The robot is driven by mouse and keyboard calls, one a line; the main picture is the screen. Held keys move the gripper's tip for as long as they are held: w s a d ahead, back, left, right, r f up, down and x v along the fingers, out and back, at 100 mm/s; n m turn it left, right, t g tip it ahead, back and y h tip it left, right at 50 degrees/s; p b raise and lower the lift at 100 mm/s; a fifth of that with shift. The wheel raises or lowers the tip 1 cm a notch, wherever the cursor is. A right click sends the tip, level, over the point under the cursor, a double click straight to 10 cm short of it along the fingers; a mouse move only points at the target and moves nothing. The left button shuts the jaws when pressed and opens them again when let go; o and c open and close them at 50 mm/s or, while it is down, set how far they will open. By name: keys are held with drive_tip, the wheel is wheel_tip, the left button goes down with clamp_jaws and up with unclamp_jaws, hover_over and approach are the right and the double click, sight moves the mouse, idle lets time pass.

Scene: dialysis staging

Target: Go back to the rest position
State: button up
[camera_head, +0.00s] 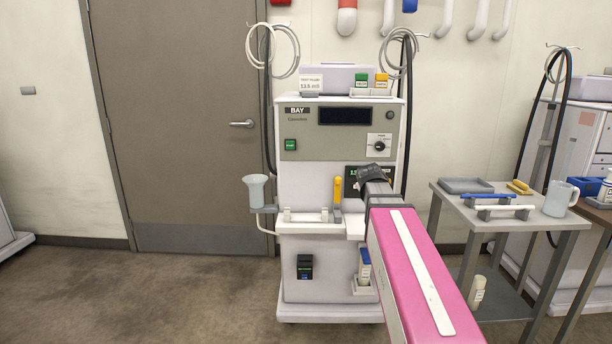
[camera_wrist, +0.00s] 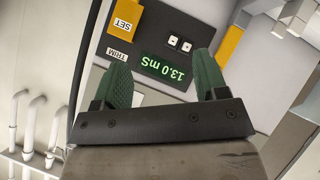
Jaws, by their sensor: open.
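My gripper (camera_wrist: 162,82) shows in the wrist view with its two green fingers spread apart and nothing between them. Beyond the fingers is a dark panel with a green display (camera_wrist: 163,70) reading 13.0 mS, seen upside down. Labels SET and TRIM and two small white buttons are beside the display. In the head view my pink arm reaches up to the front of the white dialysis machine (camera_head: 300,183), and its dark end covers part of the display panel (camera_head: 353,174). The fingers are hidden there. I cannot tell whether they touch the panel.
A yellow handle (camera_head: 337,190) stands left of my arm's end. A funnel cup (camera_head: 256,191) sticks out at the machine's left. A grey side table (camera_head: 462,208) at right bears a mug (camera_head: 560,198), a tray and coloured clamps. The floor at left (camera_head: 130,295) is clear.

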drive_tip(key=s+a+f+m+g+y, duration=0.1)
drive_tip(key=s+a+f+g, duration=0.1)
drive_tip(key=s+f, duration=0.5)
drive_tip(key=s+a+f+m+g+y, duration=0.1)
drive_tip(key=s+a+f+g, duration=0.2)
drive_tip(key=f, duration=1.1)
drive_tip(key=s+a+f+m+g+y, duration=0.1)
drive_tip(key=s+f+g, duration=0.4)
drive_tip(key=s+f, duration=0.6)
drive_tip(key=shift+s+a+m+y, duration=0.3)
drive_tip(key=shift+s+a+m, duration=0.2)
drive_tip(key=shift+s+a, duration=0.6)
drive_tip(key=shift+s+d, duration=0.15)
